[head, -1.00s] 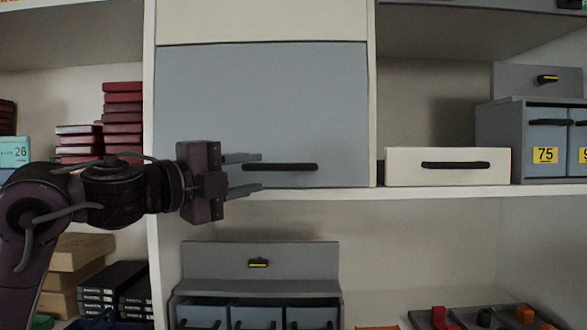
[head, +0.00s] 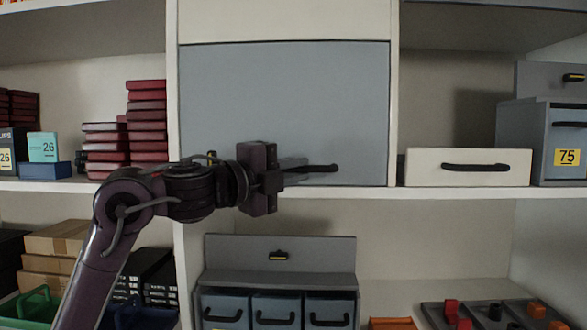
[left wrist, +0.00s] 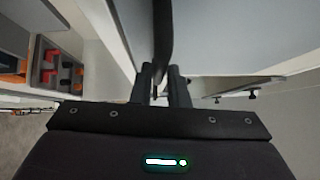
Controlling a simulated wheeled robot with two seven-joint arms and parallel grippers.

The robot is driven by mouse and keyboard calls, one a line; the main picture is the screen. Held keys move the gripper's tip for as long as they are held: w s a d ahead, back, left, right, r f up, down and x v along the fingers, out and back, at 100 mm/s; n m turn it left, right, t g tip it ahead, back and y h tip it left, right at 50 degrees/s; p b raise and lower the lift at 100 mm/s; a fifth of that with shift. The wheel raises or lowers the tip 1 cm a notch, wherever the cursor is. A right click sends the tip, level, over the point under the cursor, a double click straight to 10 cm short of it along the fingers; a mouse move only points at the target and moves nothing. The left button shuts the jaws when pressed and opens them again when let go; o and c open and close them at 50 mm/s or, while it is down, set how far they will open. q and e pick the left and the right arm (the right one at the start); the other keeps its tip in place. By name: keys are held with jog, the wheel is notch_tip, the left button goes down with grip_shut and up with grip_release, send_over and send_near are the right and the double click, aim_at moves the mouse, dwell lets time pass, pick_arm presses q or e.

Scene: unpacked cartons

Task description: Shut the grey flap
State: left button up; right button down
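The grey flap (head: 285,100) is a large blue-grey panel that fills the upper middle bay in the head view. Its lower edge lies close to the shelf edge; I cannot tell whether a small gap is left. A black bar handle (head: 320,168) runs along its lower part. My left gripper (head: 300,167) is at the left part of this handle, its fingers drawn close together. In the left wrist view the fingers (left wrist: 161,88) stand on both sides of the dark handle (left wrist: 163,35) and appear closed on it. My right gripper is not in view.
A white drawer front (head: 467,167) is right of the flap. Dark red boxes (head: 147,125) are stacked on the left shelf. Below is a grey unit (head: 280,251) with blue drawers. An upright divider (head: 173,90) stands left of the flap, behind my arm.

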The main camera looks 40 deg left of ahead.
pick_arm(q)
jog(key=shift+s+a+r, duration=0.1)
jog(key=shift+r, duration=0.25)
grip_shut()
jog(key=shift+w+a+r+t, duration=0.3)
jog(key=shift+a, duration=0.2)
jog(key=shift+o, duration=1.5)
grip_release()
jog(key=shift+w, duration=0.2)
jog(key=shift+o, duration=1.2)
jog(key=shift+w+f, duration=0.3)
jog(key=shift+w, duration=0.1)
jog(key=shift+o, duration=0.4)
jog(key=shift+w+a+f, duration=0.15)
